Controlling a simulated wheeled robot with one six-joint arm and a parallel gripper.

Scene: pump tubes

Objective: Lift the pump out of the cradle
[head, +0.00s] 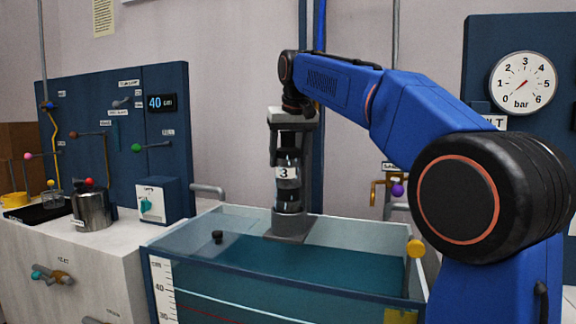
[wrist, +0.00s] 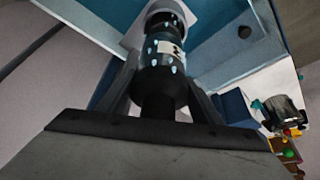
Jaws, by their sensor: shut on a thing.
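The pump (head: 288,190) is a dark upright cylinder with a white label marked 3. Its lower end meets a grey cup-like cradle (head: 290,226) on a flat plate over the tank; I cannot tell whether it is fully seated. My gripper (head: 290,140) points straight down and is shut on the pump's narrow upper part. In the wrist view, the fingers of my gripper (wrist: 164,98) stand on both sides of the pump (wrist: 162,55), which carries light droplet-like spots. The pump's lower end is hard to see there.
The glass-walled tank (head: 190,232) holds teal water below the pump. A pressure gauge (head: 523,83) hangs at right.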

